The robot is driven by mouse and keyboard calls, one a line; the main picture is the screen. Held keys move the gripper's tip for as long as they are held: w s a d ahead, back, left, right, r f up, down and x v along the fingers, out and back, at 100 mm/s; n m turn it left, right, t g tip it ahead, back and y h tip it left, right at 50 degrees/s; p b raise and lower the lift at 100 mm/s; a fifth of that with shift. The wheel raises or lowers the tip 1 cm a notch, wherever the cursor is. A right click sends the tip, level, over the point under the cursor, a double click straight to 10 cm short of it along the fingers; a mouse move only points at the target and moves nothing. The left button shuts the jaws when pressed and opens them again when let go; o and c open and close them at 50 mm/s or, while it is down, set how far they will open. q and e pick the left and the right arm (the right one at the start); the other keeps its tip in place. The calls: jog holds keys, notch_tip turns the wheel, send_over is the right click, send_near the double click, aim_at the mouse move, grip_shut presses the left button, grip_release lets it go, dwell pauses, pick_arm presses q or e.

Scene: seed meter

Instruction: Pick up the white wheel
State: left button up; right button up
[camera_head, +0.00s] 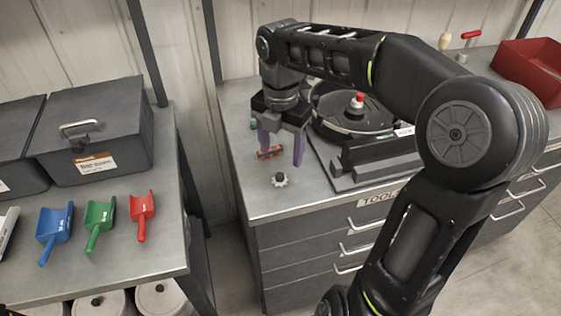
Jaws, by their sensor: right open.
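The white wheel (280,180) is a small toothed disc with a dark centre. It lies flat on the grey top of the tool cabinet (262,202), near its front left corner. My right gripper (281,160) points down over the cabinet top, behind and above the wheel in the picture. Its two purple fingers are spread apart with nothing held between them. An orange and dark object (270,153) shows between the fingers, on the cabinet top behind. My left gripper is not in view.
A round black seed meter (338,128) with a red knob (357,99) stands right of the gripper. A red bin (530,68) is at the far right. The left bench holds a grey box (92,130) and blue (54,228), green (99,220) and red (142,212) scoops.

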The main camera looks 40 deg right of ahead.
aim_at(280, 175)
jog(key=shift+w, duration=0.1)
jog(key=shift+s+a+r, duration=0.1)
jog(key=shift+s+r, duration=0.05)
jog(key=shift+s, duration=0.05)
jog(key=shift+f, duration=1.35)
jog(key=shift+w+f, duration=0.2)
jog(key=shift+f, duration=2.4)
grip_shut()
jog(key=shift+r, duration=0.15)
